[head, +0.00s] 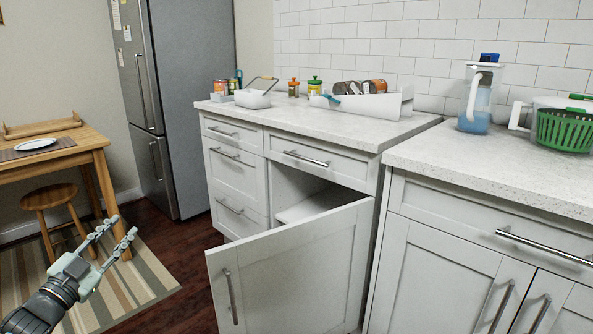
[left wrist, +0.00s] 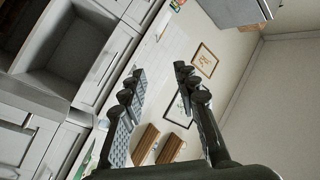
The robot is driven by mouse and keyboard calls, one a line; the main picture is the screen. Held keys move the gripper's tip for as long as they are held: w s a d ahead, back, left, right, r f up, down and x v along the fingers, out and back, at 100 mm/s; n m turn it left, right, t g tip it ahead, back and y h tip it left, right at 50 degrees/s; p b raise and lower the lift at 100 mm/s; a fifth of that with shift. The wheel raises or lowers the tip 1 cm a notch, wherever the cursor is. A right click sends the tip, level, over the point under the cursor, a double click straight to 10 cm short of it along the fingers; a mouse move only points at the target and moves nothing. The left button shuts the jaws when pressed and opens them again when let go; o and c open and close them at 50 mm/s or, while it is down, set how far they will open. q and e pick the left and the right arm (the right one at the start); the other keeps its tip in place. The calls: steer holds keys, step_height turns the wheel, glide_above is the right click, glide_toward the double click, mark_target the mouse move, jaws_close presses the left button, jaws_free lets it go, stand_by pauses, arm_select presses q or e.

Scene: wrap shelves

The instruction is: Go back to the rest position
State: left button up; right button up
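My left gripper (head: 117,236) shows at the lower left of the head view, above the striped rug. Its two fingers are spread apart with nothing between them. In the left wrist view the same gripper (left wrist: 154,82) is also open and empty, with cabinets and a wall with framed pictures beyond it. The gripper is to the left of the open cabinet door (head: 290,265) and apart from it. My right gripper is not in either view.
The cabinet door stands wide open in front of the counter (head: 340,133). A wooden table (head: 85,143) with a plate (head: 35,143) and a stool (head: 48,197) are at the left, beside the fridge (head: 190,90). A pitcher (head: 478,98) and a green basket (head: 563,128) stand on the right counter.

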arm_select(q)
steer(key=w+a+r+t+y, duration=0.2)
steer(key=w+a+r, duration=0.1)
steer(key=a+r, duration=0.9)
steer(key=s+a+f+n+g+y, duration=0.2)
steer(key=a+f+n+g+y, duration=0.45)
steer(key=a+f+y, duration=0.35)
steer(key=s+a+f+n+g+y, duration=0.3)
steer(key=s+a+f+g, duration=0.65)
steer(key=s, duration=0.25)
steer(key=s+d+f+m+h, duration=0.1)
steer(key=s+d+f+h, duration=0.15)
steer(key=d+f, duration=0.8)
steer(key=s+d+f+m+h, duration=0.15)
steer(key=s+d+f, duration=0.25)
steer(key=d+f, duration=0.6)
steer(key=s+d+f+g+h, duration=0.1)
steer(key=s+d+f, duration=0.3)
steer(key=s+d, duration=0.4)
steer(key=s+d+f+n+g+h, duration=0.1)
steer(key=s+d+f+h, duration=0.3)
steer(key=s+d, duration=0.5)
steer(key=d, duration=0.6)
steer(key=shift+d, duration=0.35)
